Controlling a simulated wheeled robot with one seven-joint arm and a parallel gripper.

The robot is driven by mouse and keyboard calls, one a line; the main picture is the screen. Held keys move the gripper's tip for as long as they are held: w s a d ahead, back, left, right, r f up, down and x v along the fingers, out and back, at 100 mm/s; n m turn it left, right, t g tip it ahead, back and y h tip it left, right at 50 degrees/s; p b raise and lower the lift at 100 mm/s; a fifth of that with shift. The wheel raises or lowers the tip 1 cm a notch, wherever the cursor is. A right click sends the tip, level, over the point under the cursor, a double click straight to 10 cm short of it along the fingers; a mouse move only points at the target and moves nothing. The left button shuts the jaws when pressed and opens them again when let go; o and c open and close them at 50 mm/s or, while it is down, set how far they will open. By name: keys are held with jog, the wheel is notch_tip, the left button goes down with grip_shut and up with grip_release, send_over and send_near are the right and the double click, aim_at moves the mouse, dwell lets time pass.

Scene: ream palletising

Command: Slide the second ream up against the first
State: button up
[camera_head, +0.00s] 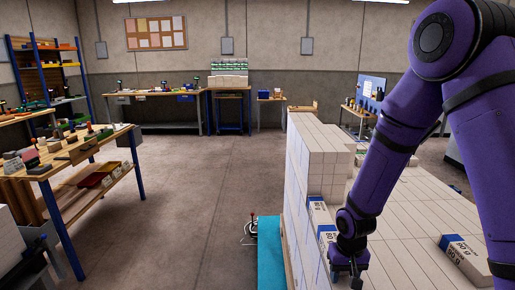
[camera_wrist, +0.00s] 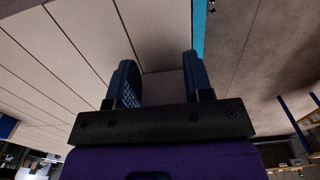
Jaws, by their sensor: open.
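Two white reams with blue end labels lie in line along the left edge of the stack in the head view. The farther ream (camera_head: 319,212) is beside the taller block of reams, and the nearer ream (camera_head: 326,235) is just in front of it, partly hidden by my arm. I cannot tell whether they touch. My gripper (camera_head: 349,281) points down on the near side of the nearer ream. In the wrist view my gripper (camera_wrist: 160,70) has its fingers apart, with a pale surface between them and no ream clearly held.
Another labelled ream (camera_head: 466,252) lies loose on the stack's right part. A taller block of white reams (camera_head: 318,150) rises behind. The stack's left edge drops to a teal strip (camera_head: 270,262) and open floor (camera_head: 180,220). A workbench (camera_head: 100,150) stands left.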

jog(key=shift+r, duration=1.5)
jog(key=shift+s+r, duration=0.35)
jog(key=shift+r, duration=0.3)
jog(key=shift+s+r, duration=0.3)
jog(key=shift+r, duration=0.4)
jog(key=shift+s+r, duration=0.35)
jog(key=shift+r, duration=0.3)
jog(key=s+d+r+t, duration=0.1)
jog(key=s+d+r, duration=0.15)
jog(key=r, duration=0.65)
jog(key=s+d+r+t, duration=0.2)
jog(key=s+r, duration=0.2)
jog(key=r, duration=0.6)
jog(key=s+d+r+t, duration=0.2)
jog(key=s+r, duration=0.8)
jog(key=s, duration=0.3)
jog(key=shift+s+d, duration=0.15)
jog(key=shift+d, duration=0.05)
